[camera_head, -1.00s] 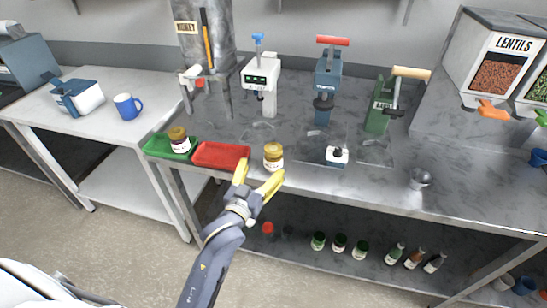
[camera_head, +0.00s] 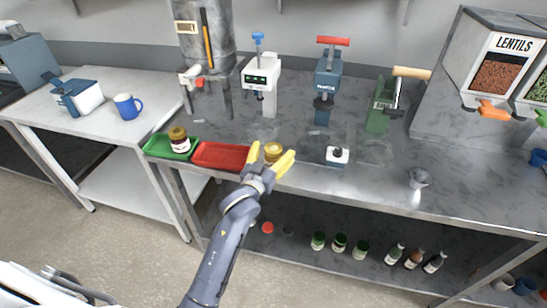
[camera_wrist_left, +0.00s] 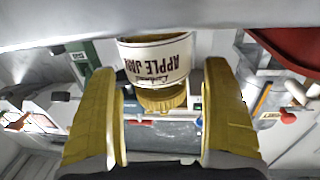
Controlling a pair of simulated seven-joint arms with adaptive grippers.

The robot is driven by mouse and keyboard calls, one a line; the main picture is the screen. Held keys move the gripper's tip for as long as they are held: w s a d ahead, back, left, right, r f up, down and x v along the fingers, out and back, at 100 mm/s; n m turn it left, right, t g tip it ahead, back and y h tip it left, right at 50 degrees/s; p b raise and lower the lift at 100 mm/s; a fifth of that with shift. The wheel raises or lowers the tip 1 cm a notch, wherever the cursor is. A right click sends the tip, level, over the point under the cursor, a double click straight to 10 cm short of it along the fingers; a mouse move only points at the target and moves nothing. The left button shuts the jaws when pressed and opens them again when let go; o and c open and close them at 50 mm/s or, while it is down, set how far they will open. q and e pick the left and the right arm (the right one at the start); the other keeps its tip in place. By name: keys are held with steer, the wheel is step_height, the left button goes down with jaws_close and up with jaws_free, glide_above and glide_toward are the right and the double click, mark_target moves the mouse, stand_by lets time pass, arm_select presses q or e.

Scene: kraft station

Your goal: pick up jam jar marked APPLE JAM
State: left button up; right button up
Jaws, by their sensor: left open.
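The jam jar (camera_head: 273,152) has a gold lid and stands on the counter just right of the red tray. In the left wrist view the jar (camera_wrist_left: 156,60) appears upside down, and its label reads APPLE JAM. My left gripper (camera_head: 272,157) is open, with its yellow fingers on either side of the jar. In the wrist view the jar lies between the open fingers (camera_wrist_left: 160,115), with gaps beside it. The jar's lower part is hidden by the gripper in the head view. My right gripper is not in view.
A red tray (camera_head: 207,163) lies left of the jar. A green tray (camera_head: 154,149) beyond it holds another gold-lidded jar (camera_head: 179,141). Presses stand behind; the counter between is mostly clear.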

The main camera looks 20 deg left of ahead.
arm_select(q)
steer(key=shift+w, duration=0.1)
steer(key=c, duration=1.6)
